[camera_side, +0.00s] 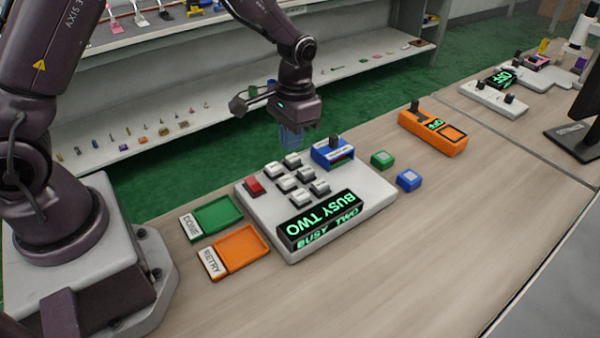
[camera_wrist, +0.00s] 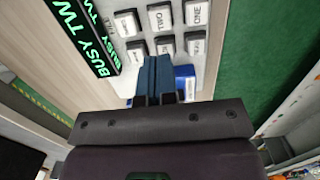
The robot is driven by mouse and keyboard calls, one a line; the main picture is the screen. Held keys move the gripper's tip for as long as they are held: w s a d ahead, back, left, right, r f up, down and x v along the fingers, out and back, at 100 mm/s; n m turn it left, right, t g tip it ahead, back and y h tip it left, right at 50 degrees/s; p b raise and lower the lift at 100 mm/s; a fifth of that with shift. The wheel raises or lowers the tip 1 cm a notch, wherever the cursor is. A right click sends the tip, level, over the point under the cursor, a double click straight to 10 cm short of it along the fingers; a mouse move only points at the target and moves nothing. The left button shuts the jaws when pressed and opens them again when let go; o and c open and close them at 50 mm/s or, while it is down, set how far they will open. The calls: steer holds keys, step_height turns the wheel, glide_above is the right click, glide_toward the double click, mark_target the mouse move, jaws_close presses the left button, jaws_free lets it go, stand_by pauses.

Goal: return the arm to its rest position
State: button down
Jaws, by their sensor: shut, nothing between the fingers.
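My gripper (camera_side: 291,138) is shut with its blue fingers together and empty. It hangs above the far edge of the white control panel (camera_side: 370,203), behind the white keys. In the wrist view my gripper's fingers (camera_wrist: 154,68) point at the panel, whose keys include ones marked ONE and TWO. The panel's display (camera_side: 320,218) reads BUSY TWO in green. A red key (camera_side: 254,187) sits at the panel's left end. A blue lever box (camera_side: 333,153) with a dark handle stands at the panel's far right, beside my fingers. I cannot tell the exact gap between fingers and panel.
A green DONE tray (camera_side: 217,214) and an orange RETRY tray (camera_side: 240,247) lie left of the panel. Green (camera_side: 382,159) and blue (camera_side: 409,180) blocks and an orange lever box (camera_side: 432,132) showing OFF stand to the right. The front table is clear.

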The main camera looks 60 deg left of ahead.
steer(key=s+r+t, duration=0.6)
steer(key=s+r, duration=1.3)
steer(key=r, duration=0.2)
steer(key=shift+s+d+r+t, duration=0.2)
steer(key=shift+s+r+t, duration=0.1)
steer(key=shift+s, duration=0.1)
